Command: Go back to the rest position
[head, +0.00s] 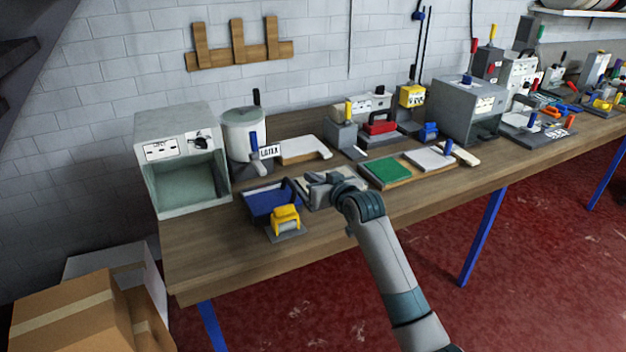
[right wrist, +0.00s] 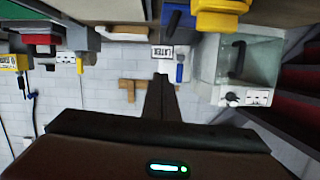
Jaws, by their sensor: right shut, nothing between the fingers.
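My right gripper (head: 318,183) is over the wooden workbench (head: 230,262), near its front middle, with my arm reaching in from the lower right. Its fingers are shut and empty. In the right wrist view the closed fingers (right wrist: 160,98) point toward the back wall, and that picture is upside down. A blue tray (head: 262,203) and a yellow clamp-like tool (head: 285,219) stand just left of the gripper. A grey plate lies under the gripper and is partly hidden by it. My left gripper does not show.
A grey open-fronted box (head: 180,160) and a white pot (head: 245,132) labelled LATEX stand at the left. A green pad (head: 386,171) lies right of the gripper. Several machines crowd the bench's right side. Cardboard boxes (head: 75,312) stand on the floor. The bench's front left is clear.

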